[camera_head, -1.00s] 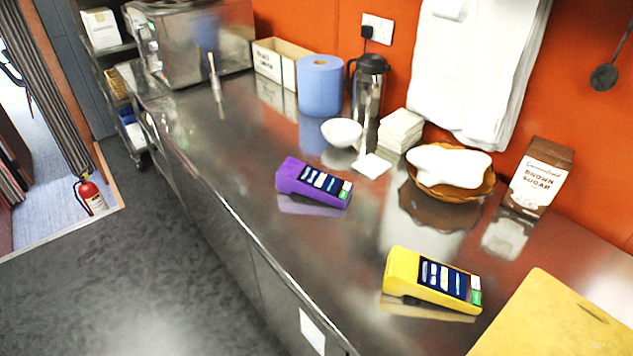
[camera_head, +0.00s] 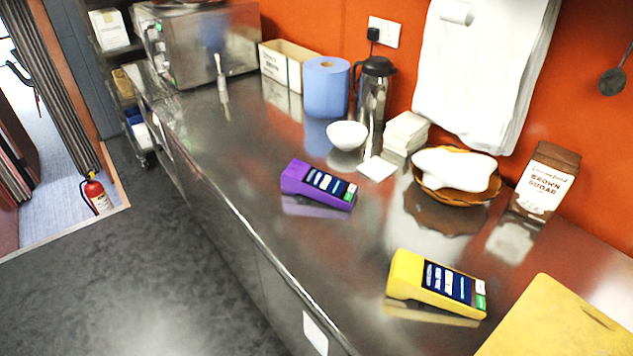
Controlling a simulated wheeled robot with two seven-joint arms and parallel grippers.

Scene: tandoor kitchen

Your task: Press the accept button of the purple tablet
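The purple tablet (camera_head: 319,185) is a wedge-shaped payment terminal on the steel counter, left of the middle of its front part. Its dark screen faces up and to the right. A small green button (camera_head: 349,196) and a white one sit at the screen's right end. A similar yellow tablet (camera_head: 437,284) stands nearer, to the right, also with a green button (camera_head: 480,302) at its right end. Neither of my grippers shows in the head view.
The steel counter (camera_head: 270,222) is clear around the purple tablet. Behind it are a white bowl (camera_head: 346,135), napkins (camera_head: 405,133), a flask (camera_head: 373,92), a blue roll (camera_head: 326,88) and a basket (camera_head: 455,193). A yellow board (camera_head: 560,325) lies at right, a brown sugar carton (camera_head: 545,182) behind it.

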